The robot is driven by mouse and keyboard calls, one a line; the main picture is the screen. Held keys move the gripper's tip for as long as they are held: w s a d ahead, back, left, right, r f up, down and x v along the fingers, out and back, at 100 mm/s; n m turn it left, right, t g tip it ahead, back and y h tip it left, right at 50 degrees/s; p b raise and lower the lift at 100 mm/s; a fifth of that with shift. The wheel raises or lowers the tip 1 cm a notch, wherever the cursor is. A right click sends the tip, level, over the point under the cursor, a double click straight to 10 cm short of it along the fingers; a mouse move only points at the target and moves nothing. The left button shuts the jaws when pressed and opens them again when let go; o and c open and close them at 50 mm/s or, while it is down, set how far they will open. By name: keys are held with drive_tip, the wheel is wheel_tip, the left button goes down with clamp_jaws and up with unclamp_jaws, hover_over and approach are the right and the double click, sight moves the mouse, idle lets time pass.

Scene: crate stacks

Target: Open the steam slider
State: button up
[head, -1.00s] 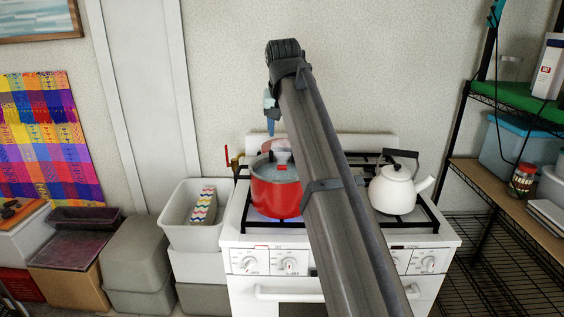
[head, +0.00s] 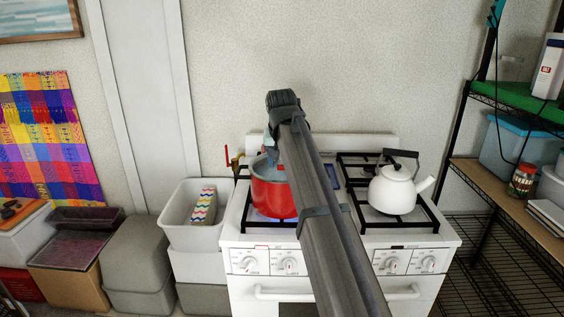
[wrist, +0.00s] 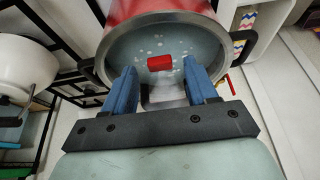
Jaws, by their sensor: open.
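The red pot (head: 271,198) stands on the stove's left side, its lid mostly hidden by my arm in the head view. In the wrist view, the pot (wrist: 160,12) shows with a pale speckled lid (wrist: 205,50) inside a metal rim. A small red piece (wrist: 160,62) lies on the lid; I cannot tell whether it is the steam slider or a knob. My gripper (wrist: 161,76) is open, its blue fingers over the lid, one on each side of the red piece in the picture. I cannot tell whether they touch the lid.
A white kettle (head: 393,187) stands on the stove's right side. The white stove (head: 275,240) has knobs along its front. A white bin (head: 176,225) with a patterned box (head: 203,206) stands left of it. A wire shelf (head: 485,255) is at the right.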

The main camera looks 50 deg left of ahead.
drive_tip(key=shift+w+a+f, duration=0.15)
drive_tip(key=shift+f, duration=0.3)
drive_tip(key=shift+c, duration=0.2)
clamp_jaws()
